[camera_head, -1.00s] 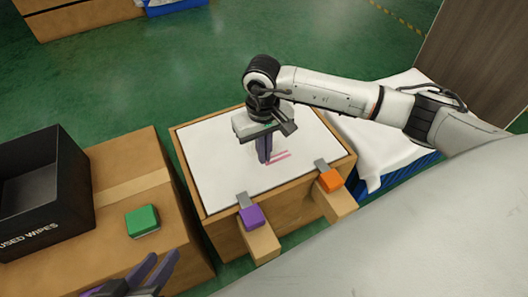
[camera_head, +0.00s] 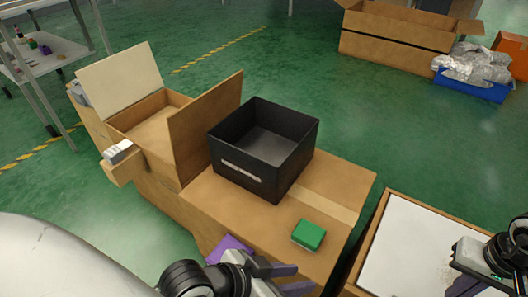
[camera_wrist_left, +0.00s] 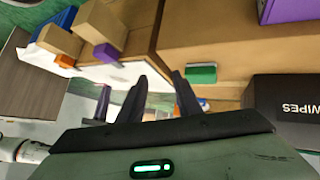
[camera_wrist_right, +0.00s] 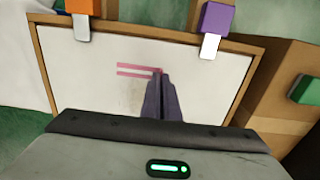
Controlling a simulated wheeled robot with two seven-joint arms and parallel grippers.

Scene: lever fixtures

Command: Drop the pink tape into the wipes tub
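The pink tape (camera_wrist_right: 135,69) shows as two thin parallel pink strips over the white board (camera_wrist_right: 105,90) in the right wrist view. My right gripper (camera_wrist_right: 161,75) is down at the strips' right end, its fingers together, with a bit of pink at the tips. In the head view only part of its arm shows at the right edge, and the tape is out of view. The wipes tub (camera_head: 248,181) is a black open box on a cardboard box; it shows partly in the left wrist view (camera_wrist_left: 285,95). My left gripper (camera_head: 297,279) is open and empty, near the box's front edge.
A green block (camera_head: 309,234) sits on the cardboard box (camera_head: 340,190), right of the tub. A purple block (camera_head: 230,247) is at its front. Raised cardboard flaps (camera_head: 207,125) stand left of the tub. Orange (camera_wrist_right: 82,6) and purple (camera_wrist_right: 216,18) blocks edge the white board.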

